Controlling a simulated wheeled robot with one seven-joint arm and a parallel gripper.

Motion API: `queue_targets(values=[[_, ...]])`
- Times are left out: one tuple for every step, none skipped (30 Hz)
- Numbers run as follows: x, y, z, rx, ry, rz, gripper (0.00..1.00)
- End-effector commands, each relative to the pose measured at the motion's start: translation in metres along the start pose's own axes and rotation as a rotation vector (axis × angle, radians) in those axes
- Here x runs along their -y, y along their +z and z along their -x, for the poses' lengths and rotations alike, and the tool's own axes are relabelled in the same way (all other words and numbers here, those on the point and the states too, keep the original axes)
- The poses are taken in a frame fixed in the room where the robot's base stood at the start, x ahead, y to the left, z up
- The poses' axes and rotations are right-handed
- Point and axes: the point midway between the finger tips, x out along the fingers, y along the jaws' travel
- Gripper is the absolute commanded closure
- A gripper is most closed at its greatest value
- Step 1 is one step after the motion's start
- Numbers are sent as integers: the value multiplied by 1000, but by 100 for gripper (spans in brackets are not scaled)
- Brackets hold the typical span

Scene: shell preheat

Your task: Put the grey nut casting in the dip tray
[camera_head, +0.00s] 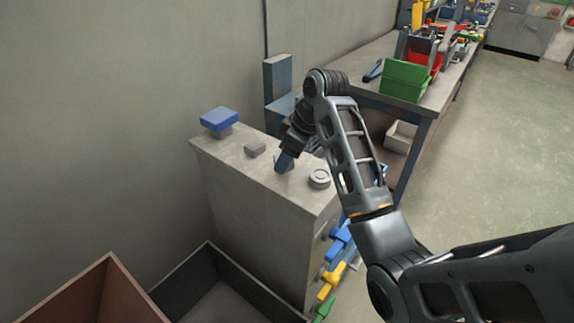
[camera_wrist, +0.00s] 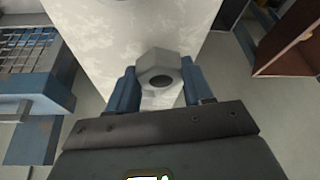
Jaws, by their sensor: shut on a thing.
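My gripper (camera_head: 284,164) points down over the top of a grey cabinet. In the wrist view my gripper (camera_wrist: 158,84) has its two blue fingers on either side of the grey nut casting (camera_wrist: 157,66), shut on it. The nut is six-sided with a dark round hole. In the head view it is mostly hidden by my fingers, and I cannot tell whether it touches the cabinet top. A dark open tray (camera_head: 181,269) stands on the floor in front of the cabinet, with a brown open box (camera_head: 105,290) beside it. I cannot tell which is the dip tray.
On the cabinet (camera_head: 255,190) are a blue block (camera_head: 219,118), a small grey block (camera_head: 255,149) and a round grey part (camera_head: 319,178). Coloured handles (camera_head: 330,280) jut from its right side. A workbench with a green bin (camera_head: 404,81) stands behind on the right.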

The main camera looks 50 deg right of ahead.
Motion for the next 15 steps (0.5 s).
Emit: queue_targets(values=[[-1, -4, 8, -3, 3, 1, 88], [-1, -6, 13, -4, 3, 1, 88], [-5, 0, 18, -3, 4, -4, 88], [-8, 4, 23, -2, 3, -4, 88], [-10, 7, 28, -2, 3, -4, 88], [-13, 11, 34, -2, 4, -4, 88], [-16, 14, 43, -1, 4, -5, 88], [-19, 17, 49, -1, 4, -5, 88], [-22, 22, 57, -1, 3, -5, 88], [-25, 25, 63, 0, 2, -6, 88], [-27, 27, 69, 1, 1, -5, 88], [-30, 31, 75, 1, 1, -6, 88], [-32, 34, 80, 1, 1, -7, 88], [-34, 38, 85, 1, 2, -7, 88], [-38, 42, 91, 1, 1, -6, 88]])
